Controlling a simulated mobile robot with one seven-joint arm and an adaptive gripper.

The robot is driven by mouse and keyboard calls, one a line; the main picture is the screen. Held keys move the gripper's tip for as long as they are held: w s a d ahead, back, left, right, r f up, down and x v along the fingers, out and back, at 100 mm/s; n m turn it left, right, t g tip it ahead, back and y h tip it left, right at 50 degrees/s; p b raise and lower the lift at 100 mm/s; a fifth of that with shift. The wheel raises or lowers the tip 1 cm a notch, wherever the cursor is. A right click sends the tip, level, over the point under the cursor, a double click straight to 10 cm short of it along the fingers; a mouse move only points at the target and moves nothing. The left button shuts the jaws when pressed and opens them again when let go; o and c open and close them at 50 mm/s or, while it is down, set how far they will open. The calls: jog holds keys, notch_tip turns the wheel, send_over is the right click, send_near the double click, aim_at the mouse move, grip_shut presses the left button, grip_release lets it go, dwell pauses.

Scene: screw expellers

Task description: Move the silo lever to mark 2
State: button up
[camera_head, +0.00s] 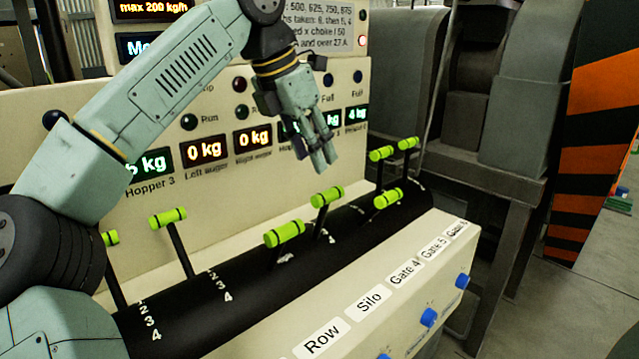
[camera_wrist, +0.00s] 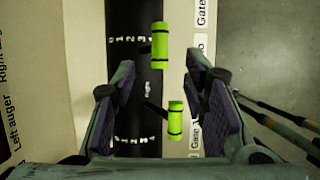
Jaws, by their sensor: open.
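The silo lever (camera_head: 327,197) is a dark stem with a green, black-banded handle, in line with the Silo label (camera_head: 370,300). My gripper (camera_head: 322,162) is open and empty, pointing down above this handle and apart from it. In the wrist view, I take the upper green handle (camera_wrist: 160,45) to be the silo lever; it stands by a numbered scale, and I cannot tell its exact mark. My open fingers (camera_wrist: 163,95) are to either side and below it in the picture. A second green handle (camera_wrist: 175,120) shows lower between them, likely the Row lever (camera_head: 284,233).
Gate levers stand close on the right, with handles at the front (camera_head: 388,198) and back (camera_head: 382,153). More levers stand left (camera_head: 168,217). The display panel (camera_head: 225,190) rises behind the black drum (camera_head: 245,290). Blue knobs (camera_head: 428,318) line the console front.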

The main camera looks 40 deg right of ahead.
aim_at(325, 192)
jog(key=p+x, duration=0.1)
jog(key=x, duration=0.7)
jog(key=shift+d+f, duration=0.1)
jog(key=shift+f, duration=0.3)
jog(key=shift+c, duration=0.4)
grip_shut()
